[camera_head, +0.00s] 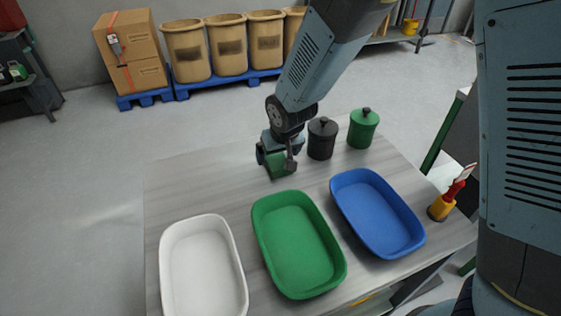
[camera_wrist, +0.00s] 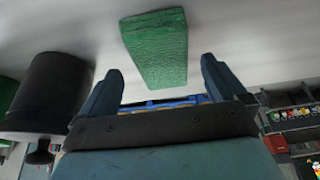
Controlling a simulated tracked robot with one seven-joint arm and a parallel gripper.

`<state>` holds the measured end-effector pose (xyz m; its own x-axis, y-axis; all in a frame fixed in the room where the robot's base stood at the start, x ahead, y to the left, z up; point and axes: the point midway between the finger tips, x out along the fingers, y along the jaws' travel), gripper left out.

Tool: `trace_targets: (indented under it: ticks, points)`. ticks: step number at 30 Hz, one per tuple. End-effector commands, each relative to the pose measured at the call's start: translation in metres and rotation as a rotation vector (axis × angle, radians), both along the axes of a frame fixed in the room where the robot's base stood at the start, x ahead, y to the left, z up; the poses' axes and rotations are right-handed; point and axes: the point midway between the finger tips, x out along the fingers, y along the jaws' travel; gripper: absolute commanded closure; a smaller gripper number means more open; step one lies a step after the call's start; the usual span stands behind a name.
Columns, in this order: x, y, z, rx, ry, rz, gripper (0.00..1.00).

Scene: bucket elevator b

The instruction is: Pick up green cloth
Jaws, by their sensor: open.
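The green cloth (camera_wrist: 157,48) lies flat on the table as a folded rectangle. In the wrist view it sits just beyond and between my fingertips. My gripper (camera_wrist: 160,80) is open with nothing between its two fingers. In the head view my gripper (camera_head: 277,164) is low over the far part of the table, and the green cloth (camera_head: 281,166) shows only in part there, mostly hidden by the gripper. I cannot tell whether the fingers touch the cloth.
A black lidded jar (camera_head: 322,139) stands close right of my gripper, with a green lidded jar (camera_head: 363,128) beyond it. White (camera_head: 166,262), green (camera_head: 262,232) and blue (camera_head: 345,207) trays lie nearer. A brush (camera_head: 446,202) stands at the right edge. The table's left far part is clear.

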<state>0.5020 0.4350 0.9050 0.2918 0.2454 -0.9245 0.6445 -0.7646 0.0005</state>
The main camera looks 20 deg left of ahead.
Motion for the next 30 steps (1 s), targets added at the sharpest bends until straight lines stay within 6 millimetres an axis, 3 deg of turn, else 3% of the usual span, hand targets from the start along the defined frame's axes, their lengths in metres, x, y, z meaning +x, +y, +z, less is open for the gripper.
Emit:
trace_targets:
  ticks: [6, 14, 30]
  points:
    - [0.005, 0.005, -0.016, 0.001, -0.001, -0.001, 0.02]
    - [0.006, 0.005, -0.017, 0.002, 0.000, -0.001, 0.02]
    - [0.006, 0.005, -0.017, 0.001, -0.001, -0.001, 0.52]
